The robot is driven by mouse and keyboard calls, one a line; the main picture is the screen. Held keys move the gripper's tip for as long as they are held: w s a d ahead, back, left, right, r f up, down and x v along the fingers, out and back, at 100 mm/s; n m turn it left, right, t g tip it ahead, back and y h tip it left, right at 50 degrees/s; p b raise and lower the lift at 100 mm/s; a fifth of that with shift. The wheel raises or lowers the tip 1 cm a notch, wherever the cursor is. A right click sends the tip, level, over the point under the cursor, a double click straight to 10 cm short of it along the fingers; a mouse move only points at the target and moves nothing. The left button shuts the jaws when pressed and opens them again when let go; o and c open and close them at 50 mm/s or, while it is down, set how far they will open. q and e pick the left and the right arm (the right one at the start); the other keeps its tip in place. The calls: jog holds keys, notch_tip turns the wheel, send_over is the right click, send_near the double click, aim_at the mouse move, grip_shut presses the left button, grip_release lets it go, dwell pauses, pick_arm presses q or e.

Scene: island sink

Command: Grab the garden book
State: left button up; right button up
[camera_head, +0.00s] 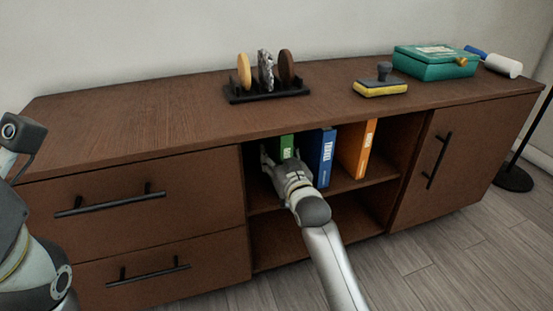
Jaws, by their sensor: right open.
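A green book (287,144) stands upright on the upper shelf of the cabinet's open middle bay. Only the top of its spine shows; it is likely the garden book, but its lettering is too small and covered to read. My right gripper (281,156) is open at the shelf, in front of the green book, with fingers to either side of its spine as seen from here. My gripper hides the book's lower part, and I cannot tell whether it touches the book. My left arm shows at the left edge, but its gripper is not visible.
A blue book marked TRAVEL (322,158) stands close to the right of my right gripper, and an orange book (358,149) is further right. The brown cabinet top (150,117) overhangs the shelf. On it are a coaster rack (267,94), a stamp (380,86) and a teal box (436,64).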

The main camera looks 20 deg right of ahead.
jog(key=shift+w, duration=0.2)
jog(key=shift+c, duration=0.3)
grip_shut()
jog(key=shift+r, duration=0.1)
jog(key=shift+r, duration=0.1)
